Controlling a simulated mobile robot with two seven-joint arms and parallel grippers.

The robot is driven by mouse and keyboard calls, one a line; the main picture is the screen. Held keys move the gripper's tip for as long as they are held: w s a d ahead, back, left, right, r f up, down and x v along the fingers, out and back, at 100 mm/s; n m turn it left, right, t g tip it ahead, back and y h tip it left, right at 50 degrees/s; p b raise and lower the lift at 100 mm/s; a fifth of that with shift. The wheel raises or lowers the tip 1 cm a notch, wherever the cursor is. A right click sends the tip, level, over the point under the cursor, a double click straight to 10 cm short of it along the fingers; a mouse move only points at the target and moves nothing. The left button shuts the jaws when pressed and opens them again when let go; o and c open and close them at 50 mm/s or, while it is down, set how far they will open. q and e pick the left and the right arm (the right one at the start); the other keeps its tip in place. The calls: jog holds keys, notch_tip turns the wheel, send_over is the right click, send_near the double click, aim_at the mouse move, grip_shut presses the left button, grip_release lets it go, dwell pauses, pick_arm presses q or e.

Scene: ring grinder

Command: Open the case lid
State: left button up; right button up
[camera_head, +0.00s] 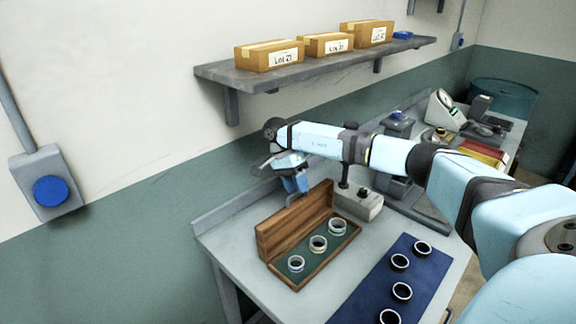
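The wooden case (312,270) sits on the grey bench. Its lid (296,220) stands raised along the back edge, so the green-lined inside shows. In the case stand three rings: a silver one (296,271), a gold-toned one (318,251) and another silver one (337,233). My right gripper (297,193) is behind and above the raised lid, near its upper edge. I cannot tell whether it touches the lid or whether its fingers are open. My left gripper is not in view.
A blue mat (386,283) with several dark rings lies right of the case. A grey box with a black knob (360,205) stands just behind. Further back are a machine stand and a dial gauge (446,110). A wall shelf (310,66) holds three cardboard boxes.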

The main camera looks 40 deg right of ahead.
jog(key=p+v, duration=0.1)
jog(key=v, duration=1)
jog(key=shift+w, duration=0.2)
jog(key=shift+r, duration=0.15)
